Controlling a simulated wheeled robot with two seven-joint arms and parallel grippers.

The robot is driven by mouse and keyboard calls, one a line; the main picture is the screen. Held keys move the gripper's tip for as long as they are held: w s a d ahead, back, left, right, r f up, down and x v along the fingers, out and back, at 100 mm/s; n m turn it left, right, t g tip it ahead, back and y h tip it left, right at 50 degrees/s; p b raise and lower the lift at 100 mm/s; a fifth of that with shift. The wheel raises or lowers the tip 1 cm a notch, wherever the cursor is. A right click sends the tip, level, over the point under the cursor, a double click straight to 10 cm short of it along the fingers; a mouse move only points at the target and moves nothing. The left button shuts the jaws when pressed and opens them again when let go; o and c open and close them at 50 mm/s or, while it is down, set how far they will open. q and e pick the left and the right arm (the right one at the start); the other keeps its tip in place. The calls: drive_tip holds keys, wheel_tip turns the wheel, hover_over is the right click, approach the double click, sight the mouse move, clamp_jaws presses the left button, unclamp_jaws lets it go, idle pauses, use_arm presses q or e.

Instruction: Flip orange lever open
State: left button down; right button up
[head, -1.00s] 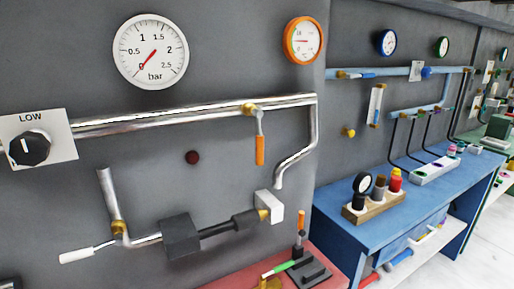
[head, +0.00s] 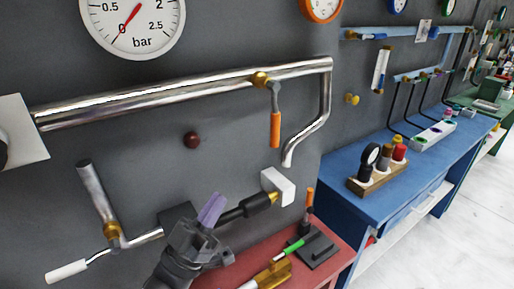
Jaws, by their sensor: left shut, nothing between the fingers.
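The orange lever (head: 275,130) hangs straight down from a brass valve (head: 261,79) on the silver pipe along the grey wall. Its upper part is a grey metal arm and its lower part an orange grip. My left gripper (head: 212,208) is at the lower middle, below and left of the lever and clear of it. Its fingers are shut with nothing between them. It hides part of the black block on the lower pipe. My right gripper is not in view.
A white-handled lever (head: 67,271) is at lower left. A dark red knob (head: 192,140) is on the wall. A black clamp with an orange handle (head: 309,197) stands on the red bench (head: 325,268). A blue bench (head: 348,201) is at right.

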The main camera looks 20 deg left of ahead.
sight(272, 125)
use_arm(q)
drive_tip(key=shift+s+r+h, duration=0.2)
drive_tip(key=shift+r+h, duration=0.1)
drive_tip(key=shift+r, duration=0.05)
drive_tip(key=x, duration=0.4)
drive_tip(key=w+f+x, duration=0.1)
drive_tip(key=x, duration=0.3)
drive_tip(key=p+x, duration=0.1)
drive_tip(key=x, duration=0.3)
drive_tip(key=shift+w+d+f, duration=0.2)
drive_tip(key=shift+d, duration=0.1)
drive_tip(key=shift+w+d, duration=0.25)
drive_tip(key=shift+w, duration=0.25)
